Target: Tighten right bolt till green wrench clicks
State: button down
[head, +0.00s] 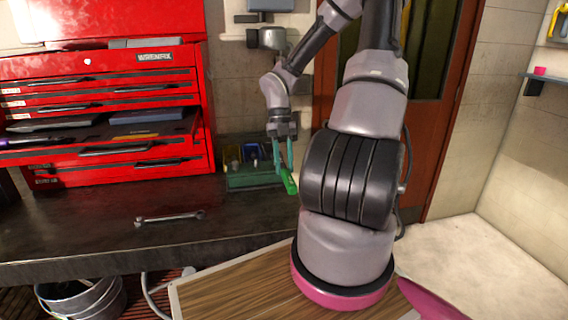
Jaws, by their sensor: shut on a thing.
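My gripper (283,168) is over the back of the dark workbench, pointing down, left of my large grey arm links. It is shut on the green wrench (291,185), whose bright green end shows at the fingertips. The rest of the wrench is hidden or too small to make out. I cannot make out the right bolt or a motor in this view; my arm covers much of the middle.
A silver wrench (170,218) lies on the dark workbench (90,235). A red tool chest (105,75) with a drawer pulled out stands at the left. A green bin (240,182) stands behind my gripper. A metal bucket (85,300) is below the bench.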

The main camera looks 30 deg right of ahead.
jog(key=shift+f, duration=0.4)
jog(key=shift+f, duration=0.3)
dwell(0.3)
jog(key=shift+a, duration=0.1)
jog(key=shift+w+a+m+y, duration=0.2)
jog(key=shift+w+a+m, duration=0.05)
jog(key=shift+a+m, duration=0.3)
jog(key=shift+w+a+m+y, duration=0.2)
jog(key=shift+a+m, duration=0.25)
jog(key=shift+m, duration=0.1)
jog(key=shift+w+a+m+t+y, duration=0.4)
jog(key=shift+w+a+m, duration=0.3)
jog(key=shift+a+m, duration=0.4)
jog(key=shift+w, duration=0.1)
